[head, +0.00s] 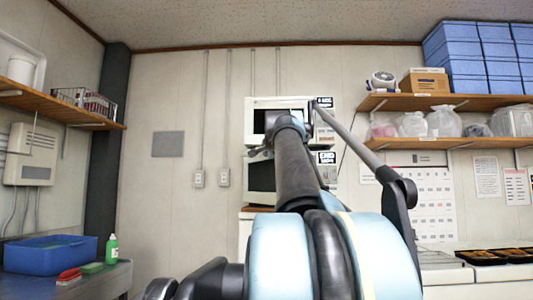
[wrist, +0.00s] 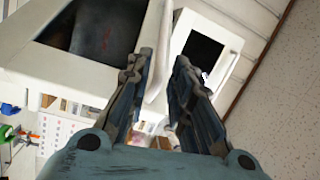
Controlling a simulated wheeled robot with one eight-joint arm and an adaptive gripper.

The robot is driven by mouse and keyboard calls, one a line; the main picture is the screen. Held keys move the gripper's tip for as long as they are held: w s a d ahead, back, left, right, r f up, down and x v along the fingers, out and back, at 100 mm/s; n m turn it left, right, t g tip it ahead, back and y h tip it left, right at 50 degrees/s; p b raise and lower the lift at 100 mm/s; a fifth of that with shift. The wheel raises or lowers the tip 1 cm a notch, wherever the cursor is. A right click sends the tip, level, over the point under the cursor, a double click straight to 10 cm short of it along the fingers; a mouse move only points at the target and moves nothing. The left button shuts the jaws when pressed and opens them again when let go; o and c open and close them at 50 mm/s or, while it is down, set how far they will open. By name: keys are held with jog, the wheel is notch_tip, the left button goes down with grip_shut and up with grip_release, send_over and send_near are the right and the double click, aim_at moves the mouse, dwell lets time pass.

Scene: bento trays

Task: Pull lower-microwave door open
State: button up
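Two white microwaves are stacked against the back wall in the head view. The lower microwave (head: 262,198) has a dark window and is partly hidden behind my arm; its door looks shut. The upper microwave (head: 262,104) sits above it. In the wrist view, which is turned sideways, a large white front with a dark window (wrist: 110,28) fills the upper left, and a pale bar like a handle (wrist: 158,60) runs between my fingertips. My gripper (wrist: 161,60) is open, its fingers apart on either side of the bar. I cannot tell whether they touch it.
Shelves with bags and blue boxes (head: 468,50) are at the right. A blue bin (head: 50,252) and a green bottle (head: 112,249) stand on the left counter. A wall calendar (head: 433,200) hangs right of the microwaves.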

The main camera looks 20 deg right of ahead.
jog(key=shift+s+a+f, duration=0.1)
jog(key=shift+s+a, duration=0.05)
jog(key=shift+s, duration=0.9)
jog(key=shift+c, duration=0.6)
